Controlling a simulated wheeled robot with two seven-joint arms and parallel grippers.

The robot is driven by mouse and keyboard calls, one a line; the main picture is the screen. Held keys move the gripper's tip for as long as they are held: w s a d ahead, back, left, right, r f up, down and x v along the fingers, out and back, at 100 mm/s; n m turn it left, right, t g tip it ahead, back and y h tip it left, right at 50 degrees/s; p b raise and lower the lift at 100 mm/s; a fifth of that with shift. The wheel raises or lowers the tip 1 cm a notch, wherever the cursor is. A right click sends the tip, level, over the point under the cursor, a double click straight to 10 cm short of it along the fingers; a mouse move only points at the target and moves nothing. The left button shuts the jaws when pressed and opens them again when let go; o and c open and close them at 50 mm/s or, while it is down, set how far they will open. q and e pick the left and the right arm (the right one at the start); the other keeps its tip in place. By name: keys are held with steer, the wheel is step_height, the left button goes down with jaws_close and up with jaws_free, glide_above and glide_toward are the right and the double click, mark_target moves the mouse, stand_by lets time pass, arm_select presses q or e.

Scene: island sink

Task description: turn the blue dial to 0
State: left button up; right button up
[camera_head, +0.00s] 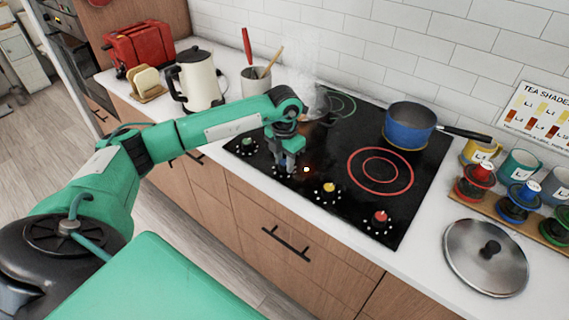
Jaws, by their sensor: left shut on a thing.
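The black cooktop (290,190) has a front row of coloured dials. A green dial (247,142) is at the left, a yellow dial (328,187) and a red dial (381,216) are to the right. My left gripper (287,168) points down between the green and yellow dials, shut on the dial there. That dial is hidden by the fingers; by its place in the row it is the blue dial, and its setting cannot be read. A small bright spot (306,169) shows just right of the fingers. My right gripper is not in view.
A blue pot (409,127) stands on the back right of the cooktop, near a red-lit ring (381,170). Steam rises behind my gripper. A kettle (199,80) and utensil holder (256,83) stand behind left. A lid (486,262), mugs and tea items are at right.

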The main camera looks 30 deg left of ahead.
arm_select(q)
steer(key=n+b, duration=0.1)
steer(key=n, duration=0.2)
steer(key=shift+n, duration=0.4)
steer(key=n, duration=0.3)
steer(key=shift+n+b, duration=0.3)
steer(key=shift+b, duration=0.1)
steer(key=shift+n, duration=0.9)
steer(key=n, duration=0.3)
steer(key=shift+w+r+n, duration=0.1)
steer(key=shift+n, duration=0.2)
steer(key=n, duration=0.5)
steer(key=shift+n, duration=0.8)
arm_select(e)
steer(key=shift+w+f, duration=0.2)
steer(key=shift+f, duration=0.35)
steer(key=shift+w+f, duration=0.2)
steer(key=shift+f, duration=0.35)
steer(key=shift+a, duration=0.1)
